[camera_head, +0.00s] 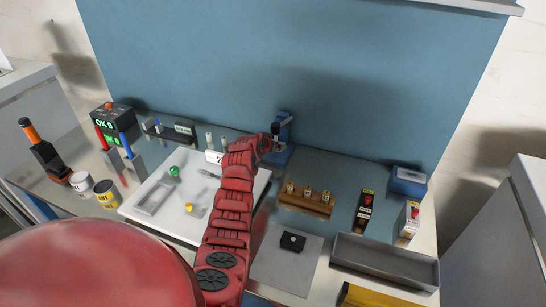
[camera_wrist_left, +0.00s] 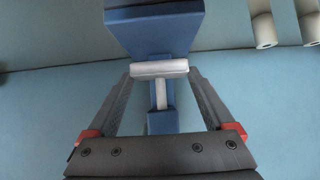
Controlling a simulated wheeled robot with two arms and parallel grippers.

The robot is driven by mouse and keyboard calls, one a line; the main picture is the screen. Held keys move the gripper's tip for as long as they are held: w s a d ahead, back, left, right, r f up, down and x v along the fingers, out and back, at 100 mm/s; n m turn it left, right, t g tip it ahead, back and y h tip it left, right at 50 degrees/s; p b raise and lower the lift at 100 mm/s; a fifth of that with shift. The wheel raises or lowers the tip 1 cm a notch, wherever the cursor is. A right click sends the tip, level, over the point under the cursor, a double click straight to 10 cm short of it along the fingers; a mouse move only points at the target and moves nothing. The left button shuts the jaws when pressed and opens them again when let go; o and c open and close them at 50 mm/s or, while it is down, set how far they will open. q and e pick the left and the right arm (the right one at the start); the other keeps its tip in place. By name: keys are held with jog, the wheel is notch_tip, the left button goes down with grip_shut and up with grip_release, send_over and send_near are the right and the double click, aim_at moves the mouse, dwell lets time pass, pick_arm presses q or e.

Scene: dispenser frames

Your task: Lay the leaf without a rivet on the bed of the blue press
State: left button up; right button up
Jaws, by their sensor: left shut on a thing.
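The blue press (camera_head: 284,128) stands at the back of the bench against the blue panel, partly hidden by my left arm. My left gripper (camera_head: 270,146) is at the press. In the left wrist view, my left gripper (camera_wrist_left: 160,72) is shut on a light grey bar (camera_wrist_left: 160,68) with a thin grey stem below it. The blue body of the press (camera_wrist_left: 155,32) is right behind the bar. I cannot tell whether this bar is part of the press or a leaf. I cannot make out a leaf on the press bed. My right gripper is out of view.
A white tray (camera_head: 133,212) with small green and yellow pieces lies left of my arm. A wooden block (camera_head: 305,204) with brass pieces, a grey mat (camera_head: 285,270) with a black block, and a grey bin (camera_head: 385,262) are right. Pale cylinders (camera_wrist_left: 264,30) stand beside the press.

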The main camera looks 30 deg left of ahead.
aim_at(273, 158)
pick_arm(q)
notch_tip(273, 158, down, 4)
jog(key=shift+r, duration=0.15)
jog(key=shift+f+b, duration=0.2)
jog(key=shift+b, duration=0.2)
jog(key=o, duration=1.2)
jog(key=shift+r, duration=0.15)
